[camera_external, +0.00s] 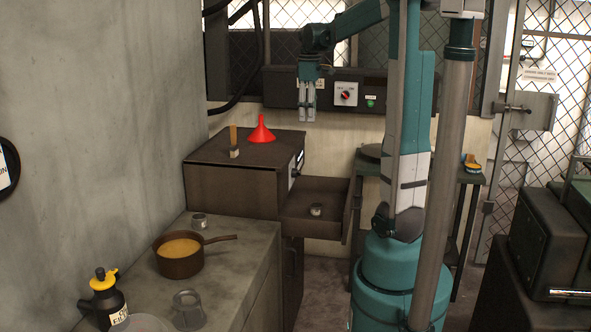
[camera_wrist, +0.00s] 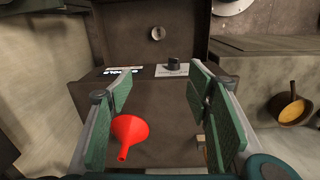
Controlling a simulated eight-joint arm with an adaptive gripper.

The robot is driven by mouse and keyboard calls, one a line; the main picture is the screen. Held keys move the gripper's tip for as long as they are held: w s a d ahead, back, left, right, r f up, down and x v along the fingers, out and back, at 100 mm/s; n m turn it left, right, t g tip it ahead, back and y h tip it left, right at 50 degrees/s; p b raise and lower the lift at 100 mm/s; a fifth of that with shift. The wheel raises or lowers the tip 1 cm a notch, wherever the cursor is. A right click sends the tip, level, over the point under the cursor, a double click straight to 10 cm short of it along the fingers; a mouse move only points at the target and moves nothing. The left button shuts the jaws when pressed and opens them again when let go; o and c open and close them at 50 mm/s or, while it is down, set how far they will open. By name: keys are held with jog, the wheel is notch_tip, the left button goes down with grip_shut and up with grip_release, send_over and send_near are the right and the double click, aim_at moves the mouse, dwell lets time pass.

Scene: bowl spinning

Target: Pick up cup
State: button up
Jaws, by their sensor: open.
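A grey cup-like vessel (camera_external: 188,310) stands on the counter at the bottom of the external view. A smaller grey cup-like item (camera_external: 199,221) stands behind the pot. Another small round item (camera_external: 316,209) sits in the open drawer; it also shows in the wrist view (camera_wrist: 157,33). I cannot tell which is the task's cup.
A red funnel (camera_external: 262,132) and a brush (camera_external: 234,150) stand on the cabinet top (camera_external: 205,152). The drawer (camera_external: 300,203) is pulled out. A pot of yellowish food (camera_external: 180,262) and a black-and-yellow bottle (camera_external: 107,297) stand on the counter. A wall borders the left.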

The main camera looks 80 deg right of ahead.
jog(key=w+a+n+h+p, duration=0.1)
jog(key=w+a+n, duration=0.65)
jog(key=w, duration=0.45)
jog(key=n+t+h+p, duration=0.2)
jog(key=n+t+p, duration=0.1)
jog(key=n, duration=1.7)
send_over(209, 217)
notch_tip(209, 217, down, 26)
jog(key=shift+s, duration=0.2)
jog(key=shift+d, duration=0.1)
jog(key=shift+x, duration=1.25)
jog(key=shift+f+b, duration=0.1)
jog(key=shift+b, duration=0.2)
